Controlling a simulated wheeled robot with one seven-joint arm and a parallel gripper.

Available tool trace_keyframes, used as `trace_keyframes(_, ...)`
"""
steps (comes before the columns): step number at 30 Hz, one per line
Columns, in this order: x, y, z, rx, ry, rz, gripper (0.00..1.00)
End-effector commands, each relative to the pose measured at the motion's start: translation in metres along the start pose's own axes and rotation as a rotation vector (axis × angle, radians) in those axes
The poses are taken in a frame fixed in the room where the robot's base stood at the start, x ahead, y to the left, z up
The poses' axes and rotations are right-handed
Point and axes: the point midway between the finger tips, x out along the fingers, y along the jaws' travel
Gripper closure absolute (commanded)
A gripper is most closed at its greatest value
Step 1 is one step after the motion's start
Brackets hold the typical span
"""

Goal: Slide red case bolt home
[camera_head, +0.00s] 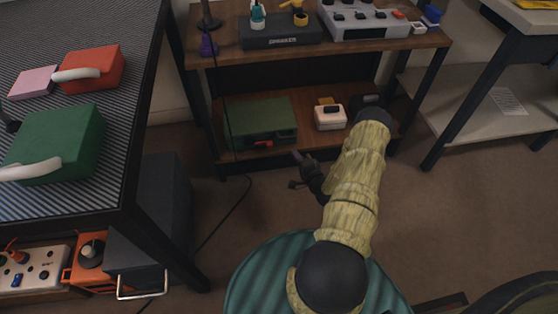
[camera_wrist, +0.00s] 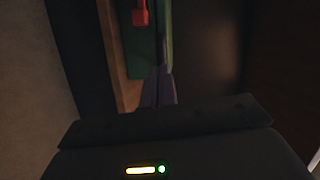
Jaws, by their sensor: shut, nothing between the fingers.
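A dark green case (camera_head: 262,118) lies on the lower shelf of the wooden rack. A small red bolt (camera_head: 264,142) shows on its front face, with a dark part to its right. In the wrist view the red bolt (camera_wrist: 140,14) is at the top, against the green case (camera_wrist: 163,40). I cannot tell how far the bolt is slid. My gripper (camera_head: 299,156) is low in front of the shelf, near the case's right front corner. In the wrist view its fingers (camera_wrist: 158,82) are together and empty, below and right of the bolt, apart from it.
A cream-and-dark device (camera_head: 330,117) stands right of the case on the lower shelf (camera_head: 310,137). A speaker box (camera_head: 281,31) sits on the shelf above. A red case (camera_head: 93,69) and another green case (camera_head: 57,145) lie on the left table. A thin cable hangs before the rack.

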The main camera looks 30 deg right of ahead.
Motion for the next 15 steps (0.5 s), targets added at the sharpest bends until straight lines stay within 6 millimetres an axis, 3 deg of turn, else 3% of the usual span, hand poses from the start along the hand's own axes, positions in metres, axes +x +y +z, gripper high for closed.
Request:
trace_keyframes(1, -0.004, 0.029, 0.002, 0.044, 0.023, -0.029, 1.00)
trace_keyframes(4, -0.013, 0.046, 0.002, 0.105, 0.053, -0.081, 1.00)
trace_keyframes(15, -0.017, 0.049, 0.001, 0.138, 0.068, -0.112, 1.00)
